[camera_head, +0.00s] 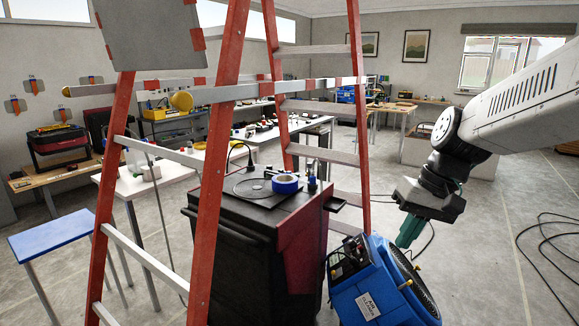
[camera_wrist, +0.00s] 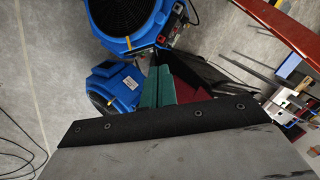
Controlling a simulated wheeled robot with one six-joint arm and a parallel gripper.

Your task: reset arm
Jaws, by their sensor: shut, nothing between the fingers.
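My gripper (camera_head: 409,231) hangs at the right of the head view, its green fingers pointing down. It is shut and empty, above and apart from a blue air mover (camera_head: 378,283) on the floor. In the wrist view the green fingers (camera_wrist: 158,86) show closed together beyond the dark edge of my wrist. A blue machine (camera_wrist: 126,20) with a round grille is at the top there, and a smaller blue machine (camera_wrist: 113,84) sits left of the fingers.
A red stepladder (camera_head: 213,160) stands in front of a black and red cabinet (camera_head: 262,230) holding blue tape (camera_head: 285,183). A blue-topped table (camera_head: 60,236) is at the left. Black cables (camera_head: 545,240) lie on the floor at the right, with bare floor around them.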

